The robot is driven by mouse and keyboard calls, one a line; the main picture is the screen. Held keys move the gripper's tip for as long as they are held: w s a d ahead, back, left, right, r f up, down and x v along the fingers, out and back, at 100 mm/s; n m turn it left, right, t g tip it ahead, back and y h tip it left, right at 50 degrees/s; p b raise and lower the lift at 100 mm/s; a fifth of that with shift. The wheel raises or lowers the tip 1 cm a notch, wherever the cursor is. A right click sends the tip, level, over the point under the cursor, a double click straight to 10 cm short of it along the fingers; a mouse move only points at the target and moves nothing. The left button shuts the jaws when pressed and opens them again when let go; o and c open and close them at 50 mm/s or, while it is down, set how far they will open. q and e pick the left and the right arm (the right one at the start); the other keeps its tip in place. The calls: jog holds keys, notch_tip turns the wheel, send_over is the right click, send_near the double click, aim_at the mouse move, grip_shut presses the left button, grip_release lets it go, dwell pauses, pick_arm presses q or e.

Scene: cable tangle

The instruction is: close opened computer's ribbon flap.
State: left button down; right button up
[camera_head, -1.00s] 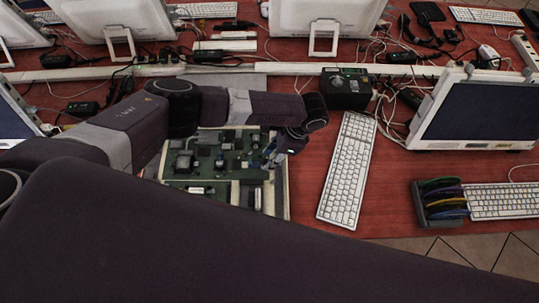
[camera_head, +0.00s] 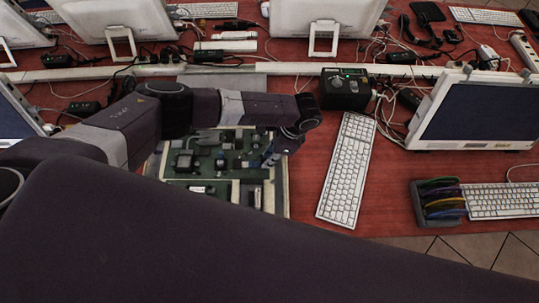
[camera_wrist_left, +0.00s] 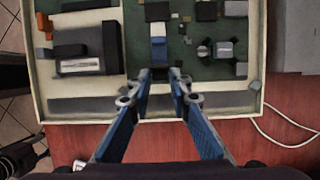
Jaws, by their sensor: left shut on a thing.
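The opened computer (camera_head: 283,190) lies on the red table, its green circuit board facing up in a pale frame; it also fills the upper part of the left wrist view (camera_wrist_left: 220,117). The ribbon flap (camera_wrist_left: 158,30), a small pale and blue piece, lies on the board in that view. My left gripper (camera_wrist_left: 160,73) has its blue-padded fingers shut on the near end of this flap. In the head view my left gripper (camera_head: 268,157) is over the right part of the board, small and partly hidden by my wrist.
A white keyboard (camera_head: 347,170) lies right of the computer, with a black box (camera_head: 345,90) behind it. A rack of coloured discs (camera_head: 440,202) and a monitor (camera_head: 480,112) stand farther right. A white cable (camera_wrist_left: 285,130) lies on the table near the computer.

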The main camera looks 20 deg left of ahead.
aim_at(261, 160)
pick_arm(q)
jog(key=shift+s+a+r+t+h+p, duration=0.1)
jog(key=shift+a+r+t+h+p, duration=0.15)
jog(key=shift+h+p, duration=0.35)
jog(key=shift+s+a+r+t+h+p, duration=0.1)
jog(key=shift+a+h+p, duration=0.25)
jog(key=shift+p, duration=0.3)
jog(key=shift+a+h+p, duration=0.15)
jog(key=shift+h+p, duration=0.15)
jog(key=shift+h, duration=0.15)
jog(key=shift+s+a+f+t+h, duration=0.1)
jog(key=shift+a+f+t+h, duration=0.2)
jog(key=shift+h, duration=0.6)
jog(key=shift+a+f+t+h+b, duration=0.25)
jog(key=shift+a+t+h+b, duration=0.15)
jog(key=shift+h, duration=0.4)
jog(key=h+b, duration=0.2)
jog(key=b, duration=0.2)
jog(key=a+f+t+h+b, duration=0.1)
jog(key=h+b, duration=0.1)
jog(key=b, duration=0.3)
jog(key=h+b, duration=0.2)
jog(key=b, duration=0.3)
jog(key=shift+s+a+f+t, duration=0.15)
jog(key=shift+s+a+t, duration=0.1)
jog(key=shift+a+t, duration=0.15)
jog(key=shift+h+b, duration=0.4)
jog(key=shift+b, duration=0.85)
jog(key=shift+r, duration=0.2)
